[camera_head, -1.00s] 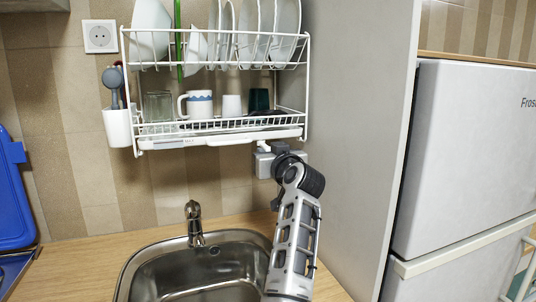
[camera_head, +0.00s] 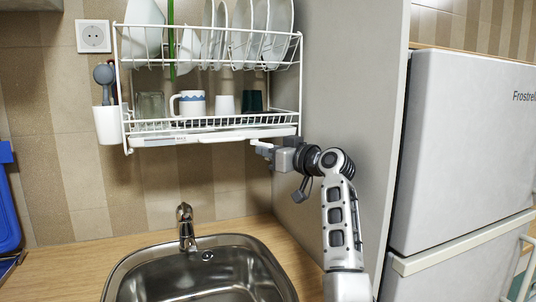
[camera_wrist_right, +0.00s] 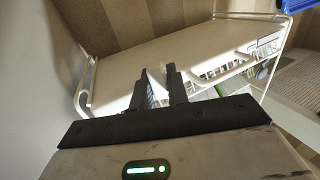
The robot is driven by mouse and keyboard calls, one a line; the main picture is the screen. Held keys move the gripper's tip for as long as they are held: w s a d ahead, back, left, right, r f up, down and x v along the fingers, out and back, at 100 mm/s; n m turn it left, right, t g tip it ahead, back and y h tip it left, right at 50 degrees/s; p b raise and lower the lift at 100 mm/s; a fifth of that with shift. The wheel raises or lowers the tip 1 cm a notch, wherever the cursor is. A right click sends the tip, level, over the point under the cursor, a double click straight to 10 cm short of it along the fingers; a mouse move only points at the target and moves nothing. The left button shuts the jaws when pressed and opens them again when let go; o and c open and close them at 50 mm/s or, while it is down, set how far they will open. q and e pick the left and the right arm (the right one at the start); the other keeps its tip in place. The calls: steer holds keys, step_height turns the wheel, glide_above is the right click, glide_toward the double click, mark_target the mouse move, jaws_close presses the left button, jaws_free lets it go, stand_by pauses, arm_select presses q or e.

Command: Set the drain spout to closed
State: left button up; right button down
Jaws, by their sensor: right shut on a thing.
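The white drain spout (camera_head: 258,144) sticks out under the right end of the drip tray (camera_head: 190,137) of the wall-hung dish rack (camera_head: 210,123). My right gripper (camera_head: 268,151) reaches it from the right, with its fingers pointing left. It is shut on the spout. In the right wrist view the two dark fingers (camera_wrist_right: 157,88) stand on both sides of a pale, narrow piece (camera_wrist_right: 155,78), which looks like the spout. The fingers hide part of it. My left gripper is not in view.
A steel sink (camera_head: 200,270) with a tap (camera_head: 186,226) lies below the rack. A grey side panel (camera_head: 345,90) stands close behind my right arm, with a white fridge (camera_head: 460,150) beyond it. Plates, mugs and glasses fill the rack.

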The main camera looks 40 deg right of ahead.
steer(key=c, duration=1.4)
jaws_free()
steer(key=shift+o, duration=0.2)
